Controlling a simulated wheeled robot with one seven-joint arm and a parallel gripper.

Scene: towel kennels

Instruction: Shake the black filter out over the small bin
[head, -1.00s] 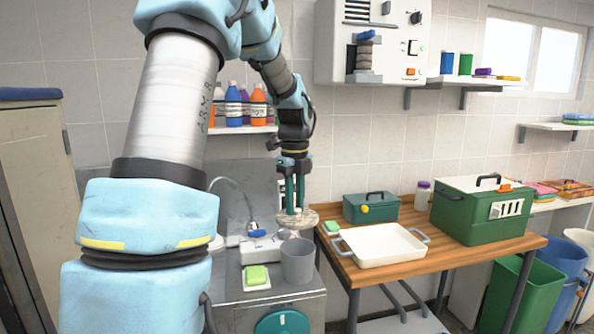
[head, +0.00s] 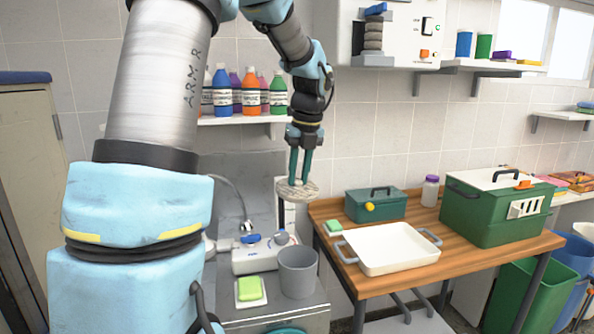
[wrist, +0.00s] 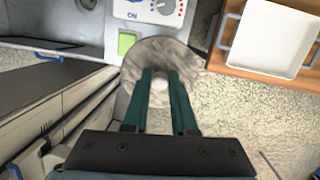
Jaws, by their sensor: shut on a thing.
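My gripper (head: 299,178) points down and is shut on the pale knob of a round, flat filter (head: 297,191). The filter looks mottled grey, as if coated with lint, and I see no black on it. In the wrist view the filter (wrist: 140,62) spreads around the fingertips (wrist: 160,80). The small bin (head: 298,275) is an open grey pot on the counter's right side. In the head view the filter hangs well above it, apart from it. The bin does not show in the wrist view.
A green sponge on a white dish (head: 250,291) and a white device with dials (head: 255,258) stand beside the bin. A wooden table (head: 400,275) to the right holds a white tray (head: 385,262) and a green box (head: 372,205). Bottles (head: 248,95) line a shelf behind.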

